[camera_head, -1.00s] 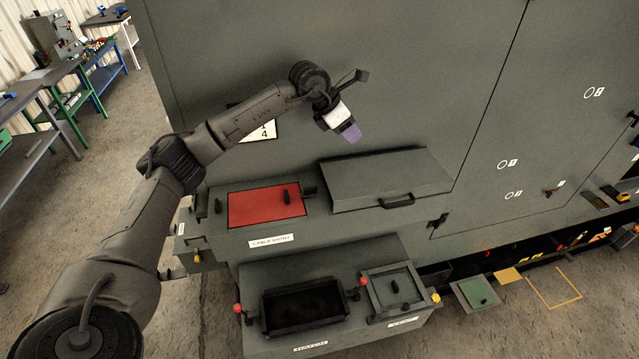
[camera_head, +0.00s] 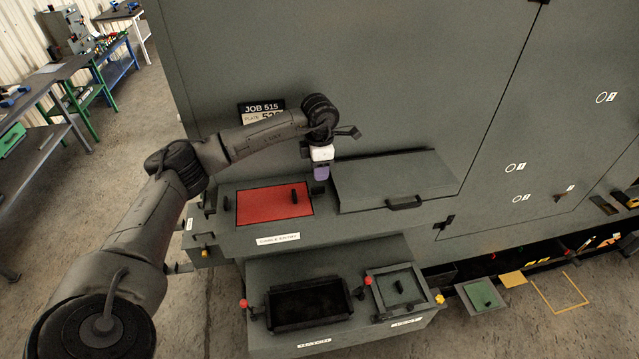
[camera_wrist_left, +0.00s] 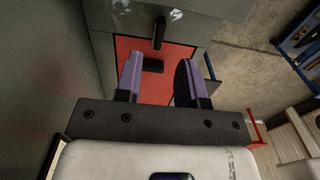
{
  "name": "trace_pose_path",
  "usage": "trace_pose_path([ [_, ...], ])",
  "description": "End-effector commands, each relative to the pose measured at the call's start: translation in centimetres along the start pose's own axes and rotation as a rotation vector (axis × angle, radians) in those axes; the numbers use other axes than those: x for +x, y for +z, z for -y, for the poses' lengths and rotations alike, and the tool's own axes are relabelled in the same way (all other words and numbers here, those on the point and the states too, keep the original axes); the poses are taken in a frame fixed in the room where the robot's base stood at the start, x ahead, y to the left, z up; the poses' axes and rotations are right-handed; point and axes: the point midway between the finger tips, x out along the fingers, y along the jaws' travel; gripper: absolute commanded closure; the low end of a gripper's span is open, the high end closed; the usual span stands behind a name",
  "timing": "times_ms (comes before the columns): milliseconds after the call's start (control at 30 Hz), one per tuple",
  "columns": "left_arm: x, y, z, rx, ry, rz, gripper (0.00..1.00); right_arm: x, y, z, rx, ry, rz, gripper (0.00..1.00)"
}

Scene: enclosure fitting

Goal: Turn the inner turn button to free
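A red panel (camera_head: 262,207) lies in the top of the cable entry box, with an upright black handle (camera_head: 294,196) near its right end. A small black block, which looks like a turn button (camera_head: 319,189), sits at the panel's right edge, partly hidden below my left gripper (camera_head: 321,176). My left gripper (camera_wrist_left: 160,80) is open and empty, apart from the block as far as I can tell. My right gripper is out of view.
A grey lid with a handle (camera_head: 404,203) stands right of the red panel. The tall grey cabinet (camera_head: 400,70) rises close behind. Below are a dark open tray (camera_head: 308,304) and a small framed plate (camera_head: 398,287) with red and yellow knobs.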

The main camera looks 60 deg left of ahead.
Motion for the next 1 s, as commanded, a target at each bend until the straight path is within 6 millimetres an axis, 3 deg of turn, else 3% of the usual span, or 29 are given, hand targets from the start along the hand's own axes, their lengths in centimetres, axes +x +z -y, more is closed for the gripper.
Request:
trace_pose_path([
  [200,3.5,-0.1,0.0,0.000,-0.002,-0.003,0.64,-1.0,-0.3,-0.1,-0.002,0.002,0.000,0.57],
  [433,5.8,0.0,0.0,0.000,-0.001,0.000,0.64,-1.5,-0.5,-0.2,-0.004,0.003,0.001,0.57],
  [900,6.7,0.0,0.0,0.000,0.000,0.002,0.64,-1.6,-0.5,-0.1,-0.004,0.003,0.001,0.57],
  [1000,6.7,0.0,0.0,0.000,0.000,0.002,0.72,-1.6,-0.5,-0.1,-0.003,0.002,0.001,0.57],
])
